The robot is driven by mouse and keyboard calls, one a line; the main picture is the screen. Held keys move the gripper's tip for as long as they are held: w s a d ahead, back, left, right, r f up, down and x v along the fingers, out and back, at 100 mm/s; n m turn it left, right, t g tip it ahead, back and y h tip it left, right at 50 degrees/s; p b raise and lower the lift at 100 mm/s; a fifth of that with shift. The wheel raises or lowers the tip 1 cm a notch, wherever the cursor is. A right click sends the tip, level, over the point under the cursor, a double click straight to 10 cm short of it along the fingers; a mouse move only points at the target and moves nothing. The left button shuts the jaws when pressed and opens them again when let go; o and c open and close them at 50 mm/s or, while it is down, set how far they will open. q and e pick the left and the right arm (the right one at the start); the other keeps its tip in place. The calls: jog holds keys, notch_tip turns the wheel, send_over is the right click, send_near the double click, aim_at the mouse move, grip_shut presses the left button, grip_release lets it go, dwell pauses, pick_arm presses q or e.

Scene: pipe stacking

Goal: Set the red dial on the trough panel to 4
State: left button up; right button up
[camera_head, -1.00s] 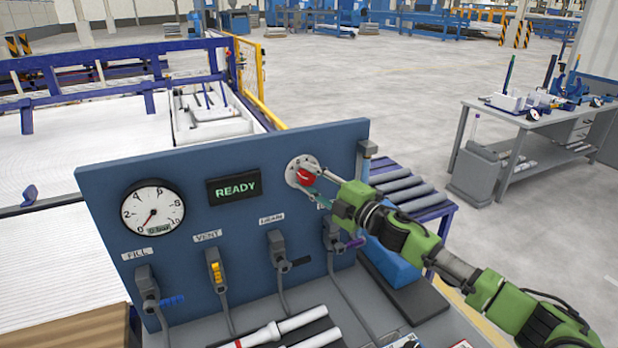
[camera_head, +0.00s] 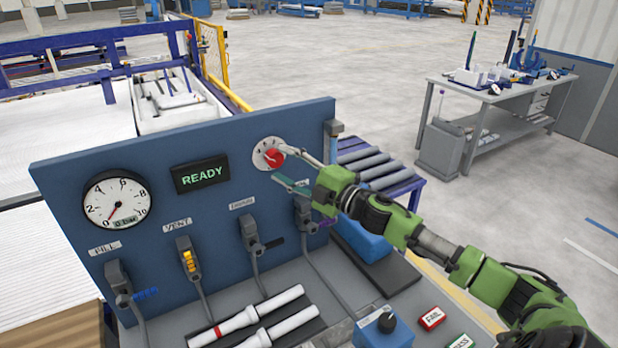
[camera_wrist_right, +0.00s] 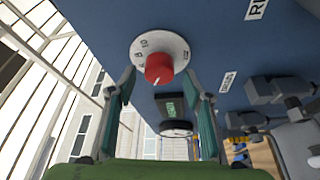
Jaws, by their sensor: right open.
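The red dial (camera_head: 273,158) sits on a round white scale plate at the upper right of the blue trough panel (camera_head: 140,170). In the right wrist view the red dial (camera_wrist_right: 159,68) shows a white pointer line, with scale numbers such as 10 and 8 to its left. The number it points to cannot be read. My right gripper (camera_head: 292,170) is open just in front of the dial, its fingers apart and empty. In the wrist view the right gripper (camera_wrist_right: 158,88) has a finger on each side below the dial, apart from it. My left gripper is out of view.
The panel carries a gauge (camera_head: 117,201) near 0, a READY display (camera_head: 200,176) and several lever valves below. White pipes (camera_head: 250,318), a blue box with a black knob (camera_head: 378,328) and a red FAIL button (camera_head: 432,318) are on the bench in front.

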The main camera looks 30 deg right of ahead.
jog(key=v, duration=0.9)
dwell(0.4)
